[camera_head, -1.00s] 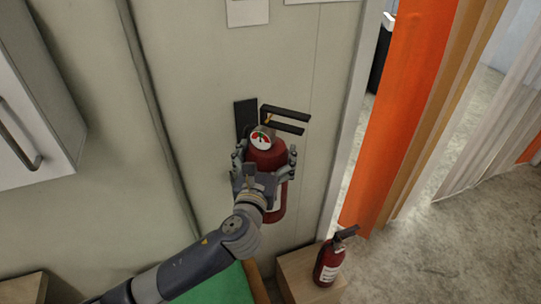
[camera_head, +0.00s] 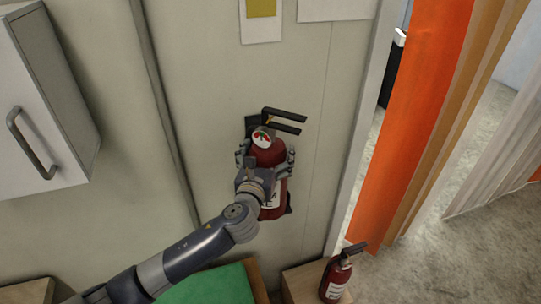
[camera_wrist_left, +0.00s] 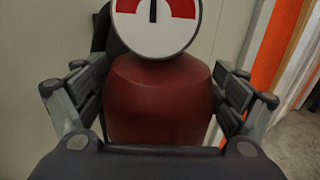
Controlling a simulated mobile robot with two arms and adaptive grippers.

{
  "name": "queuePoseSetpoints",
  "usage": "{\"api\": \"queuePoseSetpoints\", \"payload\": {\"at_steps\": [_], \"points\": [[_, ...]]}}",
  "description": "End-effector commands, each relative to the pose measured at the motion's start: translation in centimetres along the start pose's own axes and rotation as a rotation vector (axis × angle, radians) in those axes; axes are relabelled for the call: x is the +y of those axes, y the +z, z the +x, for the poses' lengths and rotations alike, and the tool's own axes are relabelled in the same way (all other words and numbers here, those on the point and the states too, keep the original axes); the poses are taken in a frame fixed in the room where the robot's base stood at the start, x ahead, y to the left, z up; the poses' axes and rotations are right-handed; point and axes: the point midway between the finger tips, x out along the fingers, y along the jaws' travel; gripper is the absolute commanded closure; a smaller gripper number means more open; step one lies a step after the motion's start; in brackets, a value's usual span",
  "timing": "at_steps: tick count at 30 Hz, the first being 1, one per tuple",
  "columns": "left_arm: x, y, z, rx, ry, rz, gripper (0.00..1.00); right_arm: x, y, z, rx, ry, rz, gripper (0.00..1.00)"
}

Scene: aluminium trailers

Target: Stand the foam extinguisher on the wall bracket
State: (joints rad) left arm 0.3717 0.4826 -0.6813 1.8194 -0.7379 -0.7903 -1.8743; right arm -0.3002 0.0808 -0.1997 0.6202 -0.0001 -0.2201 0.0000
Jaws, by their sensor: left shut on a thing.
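My left gripper (camera_head: 265,162) is shut around the upper body of a red foam extinguisher (camera_head: 270,200) and holds it upright against the wall. The extinguisher has a black handle, a round gauge and a white label, partly hidden by my gripper. A dark wall bracket (camera_head: 251,124) shows behind it, its upper plate left of the handle and a dark bit low on the right. I cannot tell whether the extinguisher rests on it. In the left wrist view the red body (camera_wrist_left: 160,98) sits between both fingers, gauge above. My right gripper is not in view.
A second red extinguisher (camera_head: 335,278) stands on a wooden box (camera_head: 299,283) at the bottom. A white cabinet (camera_head: 50,100) hangs at the left. An orange strip curtain (camera_head: 415,120) hangs in the doorway at the right. A green surface (camera_head: 208,287) lies below my arm.

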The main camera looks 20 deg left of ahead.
Motion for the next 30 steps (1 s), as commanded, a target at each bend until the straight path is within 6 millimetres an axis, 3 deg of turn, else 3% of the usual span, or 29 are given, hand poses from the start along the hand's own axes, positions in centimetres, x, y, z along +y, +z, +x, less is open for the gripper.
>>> {"api": "queuePoseSetpoints", "payload": {"at_steps": [1,16,30], "points": [[0.2,1.3,0.5,-0.024,0.0,0.0,0.78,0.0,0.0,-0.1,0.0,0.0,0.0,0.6],[2.0,1.3,3.2,-0.024,0.0,-0.001,0.78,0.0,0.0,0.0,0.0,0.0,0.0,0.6],[1.9,0.2,3.2,-0.023,-0.001,-0.001,0.78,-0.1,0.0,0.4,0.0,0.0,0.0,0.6]]}}
